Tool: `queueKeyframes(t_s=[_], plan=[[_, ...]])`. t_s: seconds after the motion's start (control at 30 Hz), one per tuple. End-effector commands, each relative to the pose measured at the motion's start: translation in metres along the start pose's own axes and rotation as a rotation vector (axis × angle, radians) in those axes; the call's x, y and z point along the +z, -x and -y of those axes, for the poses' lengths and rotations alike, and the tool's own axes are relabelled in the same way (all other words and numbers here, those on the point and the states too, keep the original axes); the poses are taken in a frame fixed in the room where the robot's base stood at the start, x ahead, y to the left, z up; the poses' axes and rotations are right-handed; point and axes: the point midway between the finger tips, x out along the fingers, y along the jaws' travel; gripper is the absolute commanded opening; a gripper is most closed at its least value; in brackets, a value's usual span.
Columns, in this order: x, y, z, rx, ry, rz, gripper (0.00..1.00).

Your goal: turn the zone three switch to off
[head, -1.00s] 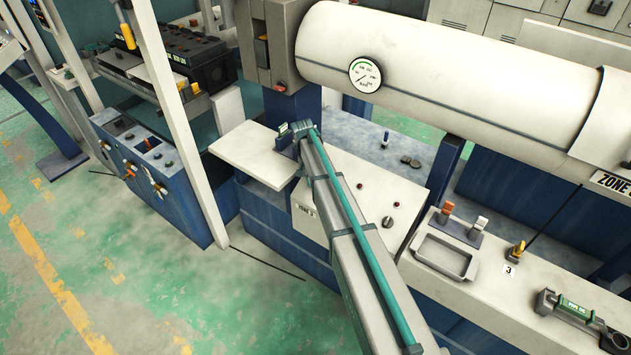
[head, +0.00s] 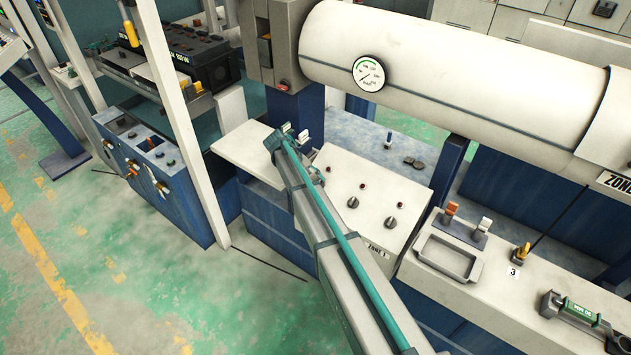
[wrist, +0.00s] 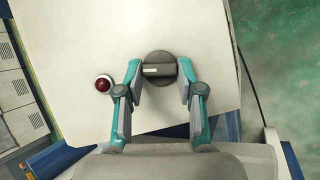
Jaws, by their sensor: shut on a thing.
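In the wrist view, my gripper (wrist: 160,71) has one finger on each side of a round dark knob (wrist: 159,62) and is shut on it. This knob has a short white mark on its left half, lying about level in the picture. A red lamp (wrist: 104,84) is to its left on the white panel (wrist: 205,30). In the head view, my arm covers the left part of the sloped control panel (head: 335,160), hiding the gripped switch and my fingertips. Two other knobs, the middle one (head: 353,202) and the right one (head: 391,223), show free beside the arm.
A large white cylinder with a gauge (head: 368,74) spans above and behind the panel. A white shelf (head: 240,150) is left of it.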

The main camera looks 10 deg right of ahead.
Motion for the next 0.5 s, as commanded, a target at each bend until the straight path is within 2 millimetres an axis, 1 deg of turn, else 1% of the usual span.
queueKeyframes(t_s=[0.2,0.5], plan=[[0.0002,0.0004,0.0021,0.069,0.118,-0.002,0.03],[0.0,0.0002,0.0026,0.114,0.198,-0.003,0.03]])
